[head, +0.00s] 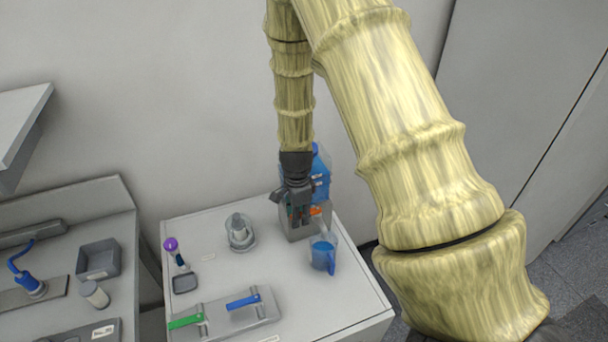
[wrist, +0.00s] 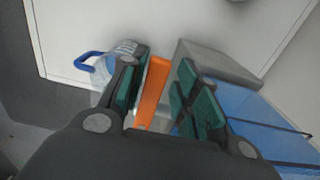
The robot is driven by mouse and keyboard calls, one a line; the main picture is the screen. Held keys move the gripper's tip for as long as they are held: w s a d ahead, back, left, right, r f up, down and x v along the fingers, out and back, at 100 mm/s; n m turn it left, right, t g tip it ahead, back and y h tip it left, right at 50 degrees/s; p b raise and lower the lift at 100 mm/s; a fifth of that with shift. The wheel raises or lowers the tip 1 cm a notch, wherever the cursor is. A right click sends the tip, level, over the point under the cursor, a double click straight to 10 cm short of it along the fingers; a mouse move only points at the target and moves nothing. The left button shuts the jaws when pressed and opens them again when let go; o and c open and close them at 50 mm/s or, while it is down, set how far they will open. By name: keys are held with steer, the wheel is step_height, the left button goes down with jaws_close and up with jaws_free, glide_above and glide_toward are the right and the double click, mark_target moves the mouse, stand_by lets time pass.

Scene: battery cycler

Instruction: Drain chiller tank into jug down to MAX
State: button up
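The chiller tank (head: 320,172), with blue liquid in it, stands on a grey base at the back right of the white bench, partly behind my gripper. An orange valve lever (head: 316,211) shows at its front. A clear jug (head: 322,254) with a blue handle and blue liquid stands upright just in front of the base. My gripper (head: 297,214) points down at the lever. In the wrist view, the orange lever (wrist: 153,90) lies between the two teal-padded fingers of my gripper (wrist: 160,92); I cannot tell whether both touch it. The MAX mark cannot be made out.
On the bench are a round glass-like vessel (head: 240,232), a purple-topped item (head: 171,244), a small grey tray (head: 185,283), and a panel with a green lever (head: 187,321) and a blue lever (head: 243,302). A grey bin (head: 98,260) stands on the left counter.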

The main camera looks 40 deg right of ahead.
steer(key=shift+r+p, duration=1.15)
steer(key=shift+r, duration=0.45)
steer(key=shift+w+r, duration=0.15)
steer(key=shift+r, duration=2.3)
steer(key=shift+a+f, duration=0.1)
